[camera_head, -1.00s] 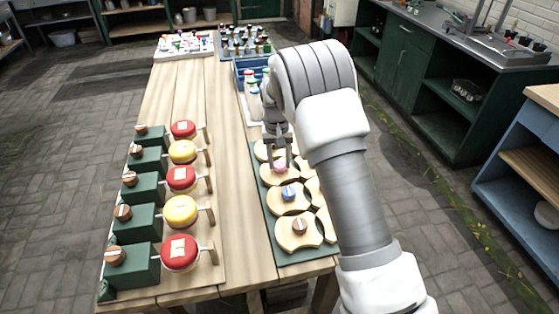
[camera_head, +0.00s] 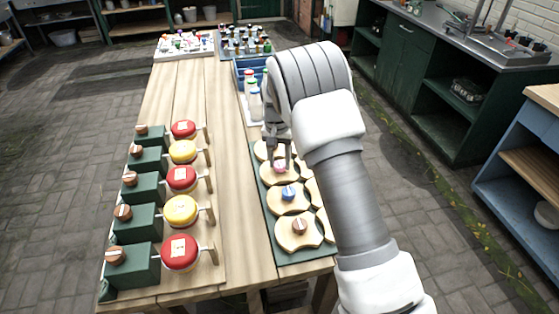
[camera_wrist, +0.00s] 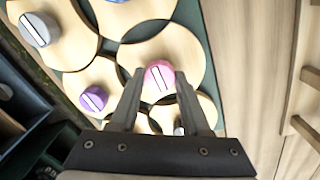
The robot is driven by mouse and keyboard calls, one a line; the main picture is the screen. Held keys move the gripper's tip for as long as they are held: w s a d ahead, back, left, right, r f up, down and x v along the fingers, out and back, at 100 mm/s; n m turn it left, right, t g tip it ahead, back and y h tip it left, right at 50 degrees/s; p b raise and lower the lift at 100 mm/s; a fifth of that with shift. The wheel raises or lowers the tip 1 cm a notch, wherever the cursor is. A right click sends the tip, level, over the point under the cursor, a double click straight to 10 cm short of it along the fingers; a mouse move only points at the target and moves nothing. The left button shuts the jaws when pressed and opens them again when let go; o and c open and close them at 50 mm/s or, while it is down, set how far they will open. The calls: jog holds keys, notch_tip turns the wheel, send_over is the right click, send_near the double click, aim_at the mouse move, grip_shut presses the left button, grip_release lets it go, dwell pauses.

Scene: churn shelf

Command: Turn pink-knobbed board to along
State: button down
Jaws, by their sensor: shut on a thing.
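The pink-knobbed board (camera_wrist: 190,108) is a pale round wooden piece with a pink knob (camera_wrist: 159,76) marked by a light line. It lies on the green base (camera_head: 262,190) among the other boards, and the head view shows the knob (camera_head: 280,168) under my gripper. My gripper (camera_wrist: 160,84) is shut on the pink knob, with one finger on each side. In the head view my gripper (camera_head: 277,160) reaches down to it, and my arm hides part of the boards to the right.
Nearby boards carry a blue knob (camera_head: 289,193), a brown knob (camera_head: 299,226), a purple knob (camera_wrist: 94,99) and a grey knob (camera_wrist: 39,29). Bottles (camera_head: 254,100) stand behind. Green blocks with red and yellow discs (camera_head: 181,210) line the table's left side. The middle strip of table is bare.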

aim_at(277, 164)
jog(key=shift+c, duration=1.8)
grip_release()
notch_tip(277, 164, up, 18)
jog(key=shift+a+f+p, duration=0.25)
jog(key=shift+a+p, duration=0.1)
jog(key=shift+p, duration=0.1)
jog(key=shift+w, duration=0.1)
jog(key=s+d+r+n+t+y, duration=0.1)
jog(key=s+d+r+t, duration=0.1)
jog(key=s+d+r, duration=0.5)
jog(key=s+d+r+t, duration=0.1)
jog(key=s+d+r, duration=0.1)
jog(key=s+r, duration=0.6)
jog(key=s+d+f+n+t, duration=0.1)
jog(key=s+d+f, duration=0.1)
jog(key=s, duration=0.7)
jog(key=s+d+f+n+t, duration=0.1)
jog(key=s+f, duration=0.3)
jog(key=s, duration=0.6)
jog(key=shift+s+d+t, duration=0.25)
jog(key=shift+d+t, duration=0.15)
jog(key=shift+d, duration=0.05)
